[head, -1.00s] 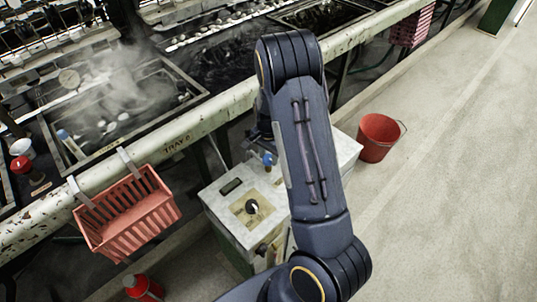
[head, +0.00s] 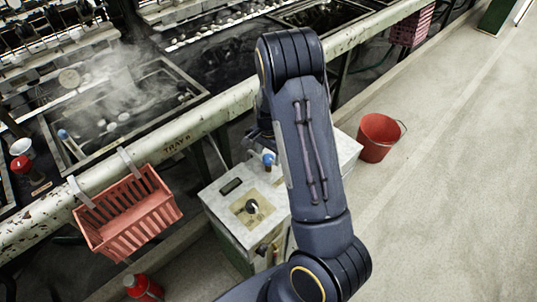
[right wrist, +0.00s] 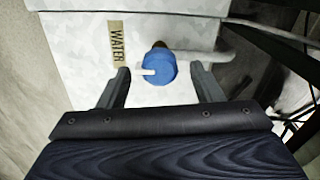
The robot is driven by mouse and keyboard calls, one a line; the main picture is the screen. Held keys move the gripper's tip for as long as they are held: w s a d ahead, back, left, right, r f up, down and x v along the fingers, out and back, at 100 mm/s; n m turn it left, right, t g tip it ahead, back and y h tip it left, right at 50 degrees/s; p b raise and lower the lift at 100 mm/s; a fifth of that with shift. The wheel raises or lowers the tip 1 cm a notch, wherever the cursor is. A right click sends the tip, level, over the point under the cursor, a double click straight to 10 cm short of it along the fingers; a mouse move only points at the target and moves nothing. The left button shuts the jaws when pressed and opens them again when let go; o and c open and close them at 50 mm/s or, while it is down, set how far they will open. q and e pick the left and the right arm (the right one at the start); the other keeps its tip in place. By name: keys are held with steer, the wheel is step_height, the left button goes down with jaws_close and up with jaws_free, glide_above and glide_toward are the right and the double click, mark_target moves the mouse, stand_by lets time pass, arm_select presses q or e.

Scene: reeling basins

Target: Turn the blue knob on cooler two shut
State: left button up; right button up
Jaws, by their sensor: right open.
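The blue knob (right wrist: 159,69) shows in the right wrist view, with a short white mark on its face. It sits on a pale panel beside a "WATER" label (right wrist: 117,44), with a pipe behind it. My right gripper (right wrist: 160,80) is open, with one finger on each side of the knob and gaps between. My right gripper's fingers are hidden there. My left gripper is not in view.
A red basket (head: 128,212) hangs on the rail (head: 175,146) to the left. A red bucket (head: 376,138) stands on the floor to the right. Steaming basins (head: 120,100) lie behind the rail.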

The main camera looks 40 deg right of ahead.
mark_target(269, 157)
step_height(269, 157, up, 7)
steer(key=shift+p, duration=0.3)
steer(key=shift+r, duration=0.1)
stand_by(0.4)
steer(key=s+a+r+n+t+y+p, duration=0.1)
steer(key=s+a+r+n+t+y, duration=0.15)
steer(key=s+a+r, duration=0.4)
steer(key=s+a+r+n+t+y+p, duration=0.1)
steer(key=s+a+r+n, duration=0.3)
steer(key=r, duration=0.5)
steer(key=s+a+r+n+t+p, duration=0.2)
steer(key=s+a+r+n, duration=0.2)
steer(key=s+a+n, duration=0.3)
steer(key=s, duration=0.4)
steer(key=shift+s+r, duration=0.15)
steer(key=shift+r, duration=0.05)
